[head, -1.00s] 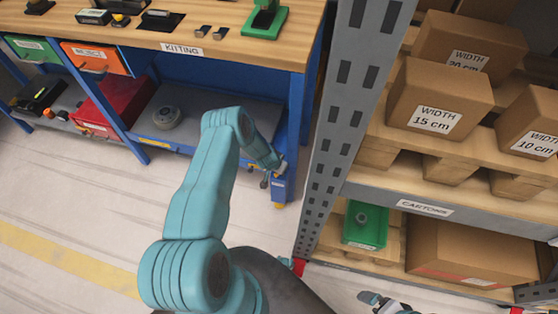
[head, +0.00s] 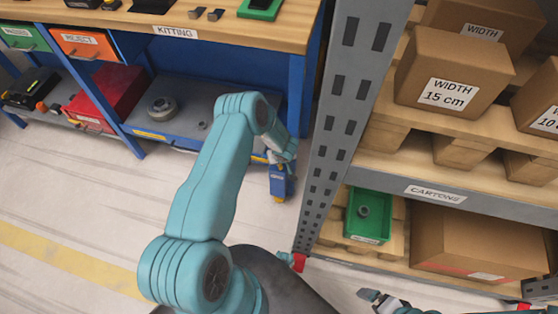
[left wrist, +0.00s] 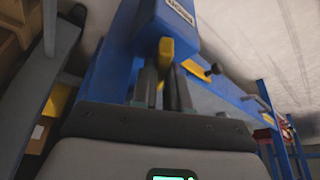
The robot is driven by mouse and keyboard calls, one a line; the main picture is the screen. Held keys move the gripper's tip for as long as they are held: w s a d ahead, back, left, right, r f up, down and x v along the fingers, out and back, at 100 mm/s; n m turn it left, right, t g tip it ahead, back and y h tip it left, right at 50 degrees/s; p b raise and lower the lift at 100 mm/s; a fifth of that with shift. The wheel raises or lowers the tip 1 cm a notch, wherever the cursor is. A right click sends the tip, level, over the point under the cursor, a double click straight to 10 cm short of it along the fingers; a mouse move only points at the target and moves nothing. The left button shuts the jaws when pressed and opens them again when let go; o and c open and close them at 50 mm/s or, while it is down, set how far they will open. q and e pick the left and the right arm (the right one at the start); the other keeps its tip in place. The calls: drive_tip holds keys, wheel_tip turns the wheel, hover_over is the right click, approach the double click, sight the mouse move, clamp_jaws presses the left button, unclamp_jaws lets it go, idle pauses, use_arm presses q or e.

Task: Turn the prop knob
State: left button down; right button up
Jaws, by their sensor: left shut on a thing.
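A blue labelled block (head: 281,178) with a yellow end is low by the right end of the workbench, just below my left gripper (head: 282,158). In the left wrist view the blue block (left wrist: 168,22) fills the top middle, and a yellow piece (left wrist: 166,48) sticks down from it. My left gripper (left wrist: 166,88) is shut on this yellow piece, with its two dark fingers close around it. I cannot tell whether it is the prop knob. My right gripper (head: 374,297) shows partly at the bottom edge, and its jaws are unclear.
The blue workbench (head: 175,31) with a wooden top stands at the back left. A grey shelf upright (head: 335,125) is close to the right of my left gripper. The rack holds cartons (head: 453,80) and a green bin (head: 368,228). Floor at the left is clear.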

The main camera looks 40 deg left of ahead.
use_arm(q)
drive_tip(key=shift+n+g, duration=0.3)
drive_tip(key=shift+n, duration=0.3)
drive_tip(key=c, duration=1.1)
unclamp_jaws()
drive_tip(key=p+v, duration=0.3)
drive_tip(key=v, duration=1.3)
drive_tip(key=shift+d+r, duration=0.1)
drive_tip(key=shift+d, duration=0.15)
